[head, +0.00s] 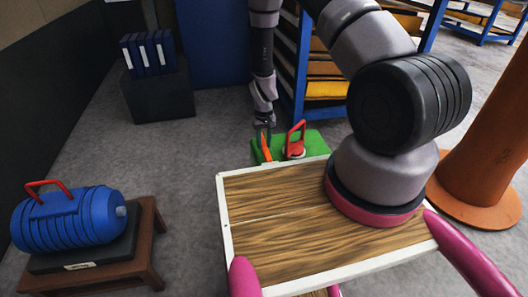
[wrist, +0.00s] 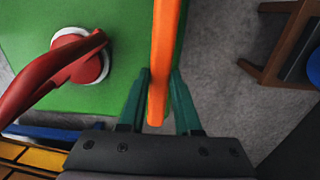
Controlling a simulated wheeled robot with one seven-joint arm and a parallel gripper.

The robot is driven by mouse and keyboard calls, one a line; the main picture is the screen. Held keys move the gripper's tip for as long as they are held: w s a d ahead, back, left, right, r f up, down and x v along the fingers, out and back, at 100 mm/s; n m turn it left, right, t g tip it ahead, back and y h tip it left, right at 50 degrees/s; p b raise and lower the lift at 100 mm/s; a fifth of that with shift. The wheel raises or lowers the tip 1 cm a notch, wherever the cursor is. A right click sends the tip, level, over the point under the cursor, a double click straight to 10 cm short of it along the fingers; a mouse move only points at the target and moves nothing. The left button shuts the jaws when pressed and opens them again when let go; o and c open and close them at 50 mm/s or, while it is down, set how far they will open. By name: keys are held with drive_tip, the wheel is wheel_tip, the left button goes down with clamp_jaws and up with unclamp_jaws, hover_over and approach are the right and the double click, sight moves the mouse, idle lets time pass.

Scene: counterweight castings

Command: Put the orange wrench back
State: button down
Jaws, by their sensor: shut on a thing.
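In the wrist view the wrench (wrist: 166,40) runs up from between the teal fingers and out of the top edge. My gripper (head: 263,128) is shut on it; the fingers (wrist: 160,80) lie on both sides of its near end. The wrench overlaps the right edge of the green surface (wrist: 110,20) in the wrist view. I cannot tell whether it touches that surface. Its far end is cut off there.
A red handle on a round white base (head: 295,146) stands on the green surface, close to the wrench. A blue ribbed casting (head: 70,222) sits on a brown stool (head: 150,225) at left. A blue rack (head: 300,75) stands behind. Grey floor lies open between.

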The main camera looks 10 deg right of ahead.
sight(264, 152)
drive_tip(key=shift+f, duration=2.35)
drive_tip(key=shift+f, duration=0.15)
drive_tip(key=c, duration=0.6)
unclamp_jaws()
wheel_tip(264, 152, up, 12)
drive_tip(key=shift+r, duration=0.15)
